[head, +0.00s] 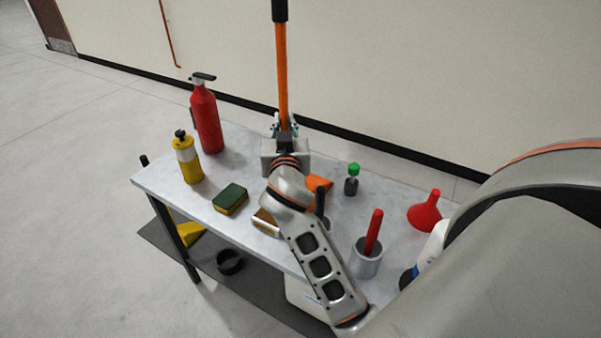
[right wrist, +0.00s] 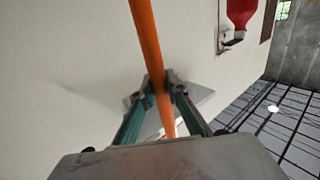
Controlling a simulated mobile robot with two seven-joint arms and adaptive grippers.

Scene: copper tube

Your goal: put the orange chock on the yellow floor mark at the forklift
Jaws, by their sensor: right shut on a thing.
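An orange wedge-shaped piece (head: 318,183), which looks like the chock, lies on the grey table (head: 222,165), partly hidden behind my right arm. My right gripper (head: 284,128) is above the back of the table, beyond the orange piece. It is shut on an orange pole (head: 282,75) with a black end, which stands nearly upright in the head view. In the right wrist view the two fingers (right wrist: 160,92) close around the orange pole (right wrist: 147,42). No yellow floor mark and no forklift shows. My left gripper is not in view.
On the table stand a red extinguisher (head: 206,118), a yellow bottle (head: 187,160), a sponge (head: 230,199), a green-topped item (head: 353,178), a red funnel (head: 426,212) and a grey cup (head: 367,259) with a red handle. A wall (head: 400,70) is behind. Open floor (head: 70,170) lies left.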

